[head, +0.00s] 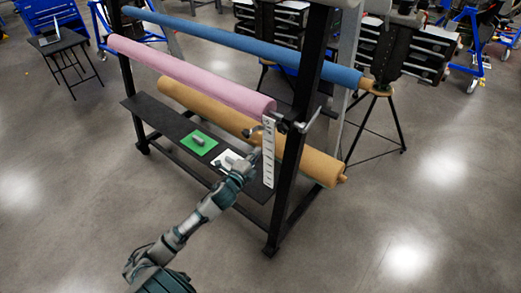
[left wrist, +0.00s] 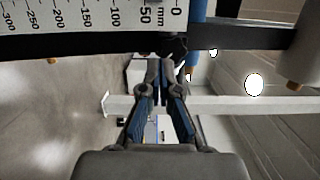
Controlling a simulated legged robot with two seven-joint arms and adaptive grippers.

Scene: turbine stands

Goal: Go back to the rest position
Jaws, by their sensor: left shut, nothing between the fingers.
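My left arm reaches up from the bottom of the head view to the rack, with the left gripper (head: 254,156) beside the white ruler strip (head: 268,165). In the left wrist view the left gripper (left wrist: 160,68) has its fingertips together with nothing between them. The ruler (left wrist: 90,20) shows there just beyond the fingertips, with millimetre marks. In the head view it hangs upright near the end of the pink roll (head: 190,75). I cannot tell whether the gripper touches it. My right gripper is not in view.
The black rack (head: 292,150) also carries a blue roll (head: 250,46) and a tan roll (head: 230,120). Its low shelf (head: 150,110) holds a green pad (head: 188,145) with a grey part (head: 198,141) and a white pad (head: 222,162). Floor is clear at the front left and right.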

